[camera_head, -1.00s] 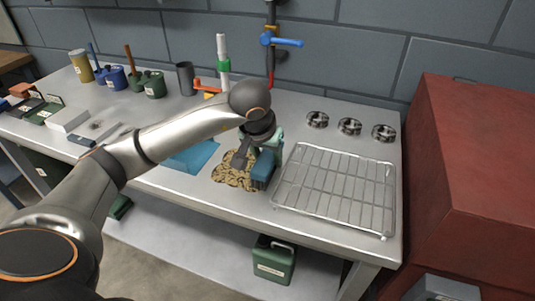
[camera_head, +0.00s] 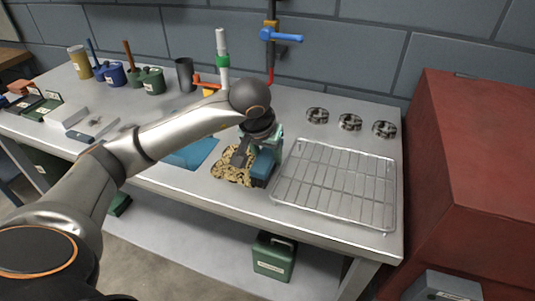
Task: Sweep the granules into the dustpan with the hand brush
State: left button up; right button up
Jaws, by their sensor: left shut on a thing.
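Tan granules (camera_head: 230,167) lie in a patch on the metal bench, near its front edge. The blue dustpan (camera_head: 195,153) lies flat just left of the granules; my left arm hides part of it. My left gripper (camera_head: 250,150) is shut on the hand brush (camera_head: 264,166), a teal-blue block at the right side of the granules. The brush stands low, beside the patch; whether its bristles touch the bench is hard to tell. My right gripper is not in view.
A wire rack (camera_head: 335,185) lies right of the brush. Three round metal pieces (camera_head: 350,122) sit behind it. A white and green upright tube (camera_head: 222,62) and a grey cup (camera_head: 184,74) stand at the back. A red cabinet (camera_head: 480,170) bounds the right.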

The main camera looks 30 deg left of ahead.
pick_arm(q)
jog(key=shift+f, duration=0.3)
jog(key=shift+a+b, duration=0.15)
jog(key=shift+b, duration=0.15)
jog(key=shift+s+a+f, duration=0.1)
jog(key=shift+s+a, duration=0.15)
jog(key=shift+a, duration=0.3)
jog(key=shift+a+b, duration=0.15)
jog(key=shift+b, duration=0.15)
jog(key=shift+s+a, duration=0.1)
jog(key=shift+a, duration=0.1)
jog(key=shift+s+a, duration=0.1)
jog(key=shift+a, duration=0.3)
jog(key=shift+a, duration=0.1)
jog(key=shift+s+a+b, duration=0.2)
jog(key=shift+a+b, duration=0.25)
jog(key=shift+a, duration=0.2)
